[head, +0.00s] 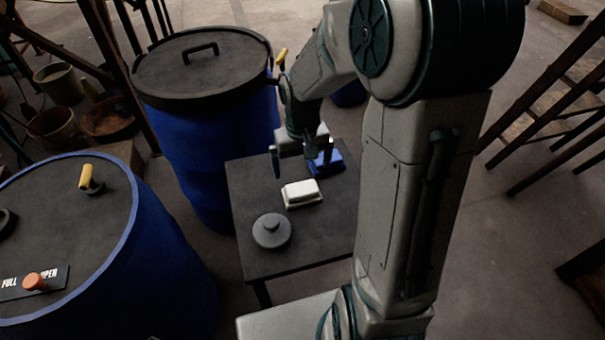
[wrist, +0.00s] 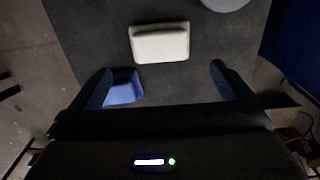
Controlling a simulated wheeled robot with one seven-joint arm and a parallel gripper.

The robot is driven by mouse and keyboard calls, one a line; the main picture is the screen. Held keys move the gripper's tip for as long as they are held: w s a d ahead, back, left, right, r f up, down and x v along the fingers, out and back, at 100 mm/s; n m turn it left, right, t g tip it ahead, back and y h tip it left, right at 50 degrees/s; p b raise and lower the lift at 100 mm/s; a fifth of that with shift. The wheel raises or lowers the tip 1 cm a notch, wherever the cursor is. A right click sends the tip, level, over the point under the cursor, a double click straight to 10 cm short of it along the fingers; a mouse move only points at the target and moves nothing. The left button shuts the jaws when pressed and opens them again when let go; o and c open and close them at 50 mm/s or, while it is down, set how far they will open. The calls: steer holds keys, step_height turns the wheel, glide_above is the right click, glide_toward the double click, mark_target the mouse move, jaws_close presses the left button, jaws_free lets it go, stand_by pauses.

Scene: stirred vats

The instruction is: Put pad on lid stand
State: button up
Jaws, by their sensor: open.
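A small dark table (head: 257,187), perhaps the lid stand, carries a white block (head: 302,193), a blue block (head: 326,163) and a round grey lid-like disc with a knob (head: 271,231). I cannot tell for sure which block is the pad. My gripper (head: 300,160) is open over the table's far part, behind the white block. In the wrist view the white block (wrist: 160,43) lies ahead of the open fingers (wrist: 160,70). The blue block (wrist: 124,88) is close beside the left finger and partly hidden; I cannot tell whether they touch. Nothing is held.
A blue vat with a dark handled lid (head: 200,62) stands left of the table. Another blue vat (head: 165,255) with a yellow handle (head: 88,179) and an orange knob (head: 34,281) is at the front left. Wooden racks stand at the right, with bare floor before them.

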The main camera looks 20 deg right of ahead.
steer(key=s+r+t, duration=0.2)
steer(key=s+r, duration=0.8)
steer(key=s, duration=0.4)
steer(key=shift+s+r, duration=0.2)
